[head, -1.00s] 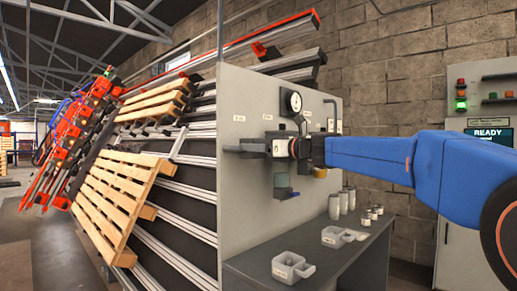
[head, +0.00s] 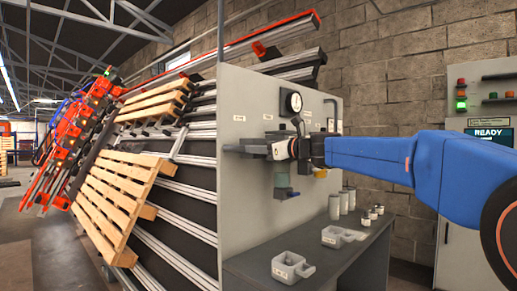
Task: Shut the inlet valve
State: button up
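A grey control panel (head: 245,90) carries a horizontal line of fittings, with a grey pipe stub (head: 243,149) at its left end. My gripper (head: 286,149), on the blue arm reaching in from the right, is at these fittings, below the gauge. A dark lever-like part (head: 298,124) stands up just above my gripper; I cannot tell if it is the inlet valve's handle. The gripper and wrist hide the valve body. The fingers are too small and overlapped to show whether they are shut on anything.
A round gauge (head: 293,102) sits above the gripper, and a teal bowl (head: 282,181) hangs below. A grey bench (head: 330,258) holds two trays and several canisters. A pallet rack (head: 180,205) stands left. A cabinet reading READY (head: 490,133) is at right.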

jog(key=shift+s+a+f+n, duration=0.1)
jog(key=shift+f+n, duration=0.1)
jog(key=shift+n, duration=3.75)
jog(key=shift+s+a+f+n, duration=0.1)
jog(key=shift+f+n, duration=0.05)
jog(key=shift+n, duration=4.1)
jog(key=o, duration=1.1)
jog(key=shift+c, duration=0.2)
jog(key=shift+d, duration=0.1)
